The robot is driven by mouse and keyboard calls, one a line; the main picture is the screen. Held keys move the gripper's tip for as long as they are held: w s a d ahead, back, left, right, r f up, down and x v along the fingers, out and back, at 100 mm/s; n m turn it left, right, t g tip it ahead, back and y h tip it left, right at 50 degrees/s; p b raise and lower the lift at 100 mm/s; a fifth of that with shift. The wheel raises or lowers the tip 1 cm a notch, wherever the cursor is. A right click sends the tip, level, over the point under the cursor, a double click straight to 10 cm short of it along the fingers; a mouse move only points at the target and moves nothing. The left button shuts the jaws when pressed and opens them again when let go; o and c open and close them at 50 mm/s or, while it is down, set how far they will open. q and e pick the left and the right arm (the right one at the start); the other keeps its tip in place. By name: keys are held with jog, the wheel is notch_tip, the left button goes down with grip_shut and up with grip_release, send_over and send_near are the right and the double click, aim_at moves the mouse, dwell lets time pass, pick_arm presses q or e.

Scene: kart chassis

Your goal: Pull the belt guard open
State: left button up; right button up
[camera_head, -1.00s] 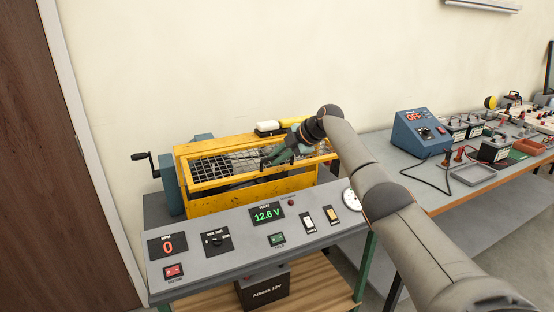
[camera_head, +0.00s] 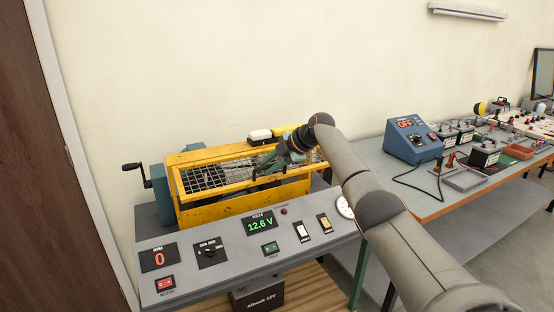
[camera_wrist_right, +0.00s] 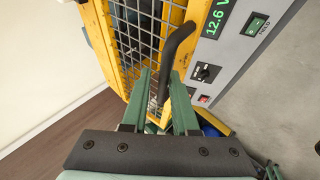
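The belt guard (camera_head: 230,190) is a yellow frame with dark wire mesh on the test bench. My right gripper (camera_head: 266,166) reaches over its top from the right. In the right wrist view, its two green fingers (camera_wrist_right: 162,76) stand apart. The lower end of a curved black handle (camera_wrist_right: 178,45) shows between them, beside the guard's mesh (camera_wrist_right: 138,30). A gap seems to remain around the handle; whether a finger touches it I cannot tell. The arm and wrist hide the guard's right end in the head view. My left gripper is not in view.
A grey control panel (camera_head: 230,272) slopes in front of the guard, reading 12.6 V and RPM 0. A hand crank (camera_head: 133,167) sticks out at the left. A blue power unit (camera_head: 413,140) reading OFF stands on the right-hand bench. The wall is close behind.

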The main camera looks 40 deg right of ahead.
jog(key=b+v, duration=0.2)
jog(key=v, duration=1)
jog(key=shift+s, duration=0.2)
jog(key=shift+r, duration=0.15)
jog(key=w+a+f+m+g+h, duration=0.15)
jog(key=a+f, duration=0.25)
jog(key=f, duration=0.6)
jog(key=w+a+f+m, duration=0.2)
jog(key=a+f, duration=0.2)
jog(key=f, duration=0.7)
jog(key=s+a+f+m, duration=0.1)
jog(key=s+a+f, duration=0.1)
jog(key=a+f, duration=0.35)
jog(key=s+a+f+m, duration=0.1)
jog(key=s+a+f, duration=0.2)
jog(key=f, duration=0.5)
jog(key=s+a+f+m+t, duration=0.1)
jog(key=s+a+f+m, duration=0.2)
jog(key=s+a+f, duration=0.5)
jog(key=s+a+f+m, duration=0.3)
jog(key=s+a+f, duration=0.3)
jog(key=s, duration=0.5)
jog(key=s+a+r+m+t, duration=0.1)
jog(key=s+a+r+m, duration=0.1)
jog(key=s, duration=0.7)
jog(key=a+m+y, duration=0.1)
jog(key=a, duration=0.1)
jog(key=shift+a, duration=0.4)
